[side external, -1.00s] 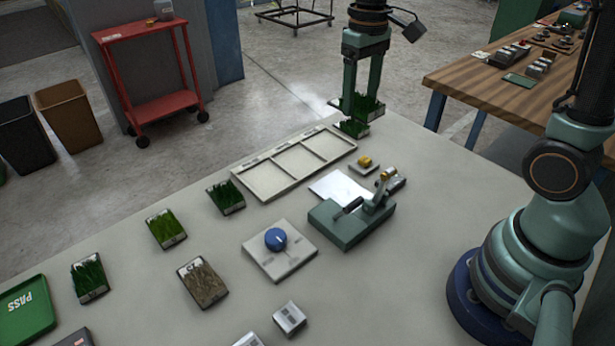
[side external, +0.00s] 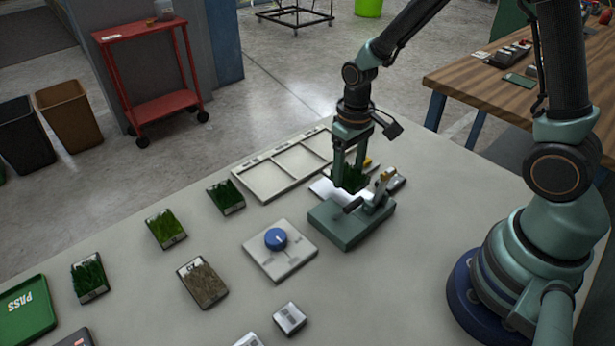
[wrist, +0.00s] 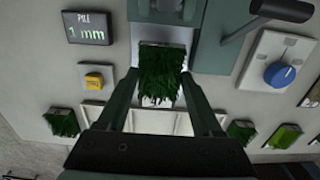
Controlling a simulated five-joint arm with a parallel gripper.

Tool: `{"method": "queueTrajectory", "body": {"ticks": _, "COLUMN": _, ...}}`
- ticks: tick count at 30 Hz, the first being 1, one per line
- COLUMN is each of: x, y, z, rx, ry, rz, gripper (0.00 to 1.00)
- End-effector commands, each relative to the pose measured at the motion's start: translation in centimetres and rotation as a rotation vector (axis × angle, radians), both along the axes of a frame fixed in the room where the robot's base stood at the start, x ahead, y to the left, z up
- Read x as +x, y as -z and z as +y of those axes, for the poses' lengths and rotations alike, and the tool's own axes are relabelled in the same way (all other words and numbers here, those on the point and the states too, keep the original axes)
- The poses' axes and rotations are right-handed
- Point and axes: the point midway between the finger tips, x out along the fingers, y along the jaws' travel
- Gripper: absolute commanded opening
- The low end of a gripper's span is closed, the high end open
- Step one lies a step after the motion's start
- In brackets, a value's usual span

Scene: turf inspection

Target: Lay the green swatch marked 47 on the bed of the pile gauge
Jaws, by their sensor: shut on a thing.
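My gripper (side external: 350,184) is shut on a dark green grass swatch (wrist: 160,82), which hangs between the two fingers. No number on it is readable. In the wrist view the gauge (wrist: 208,40) lies just beyond the swatch. The near edge of the gauge's bed is partly hidden by the swatch. The gauge's display (wrist: 88,27) reads "PILE 1 mm".
A white three-part tray (side external: 262,185) lies behind. A yellow block on a plate (wrist: 95,78) and another green swatch (wrist: 62,122) are to the wrist view's left. A blue-knob box (side external: 280,255) sits left of the gauge. Several swatches lie at the side view's left.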

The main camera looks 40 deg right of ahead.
Motion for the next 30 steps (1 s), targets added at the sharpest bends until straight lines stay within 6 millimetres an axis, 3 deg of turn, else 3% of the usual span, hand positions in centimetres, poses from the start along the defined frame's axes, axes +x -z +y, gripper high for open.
{"method": "queueTrajectory", "body": {"ticks": 10, "x": 0.0, "y": 3.7, "z": 0.0, "rx": 0.0, "ry": 0.0, "rz": 0.001, "gripper": 0.16}}
{"method": "queueTrajectory", "body": {"ticks": 23, "x": 0.0, "y": 4.2, "z": 0.0, "rx": 0.0, "ry": 0.0, "rz": 0.0, "gripper": 0.16}}
{"method": "queueTrajectory", "body": {"ticks": 24, "x": 0.0, "y": 4.3, "z": 0.0, "rx": 0.0, "ry": 0.0, "rz": -0.001, "gripper": 0.71}}
{"method": "queueTrajectory", "body": {"ticks": 25, "x": 0.0, "y": 4.2, "z": 0.0, "rx": 0.0, "ry": 0.0, "rz": -0.002, "gripper": 0.8}}
{"method": "queueTrajectory", "body": {"ticks": 30, "x": 0.0, "y": 4.2, "z": 0.0, "rx": 0.0, "ry": 0.0, "rz": -0.001, "gripper": 0.8}}
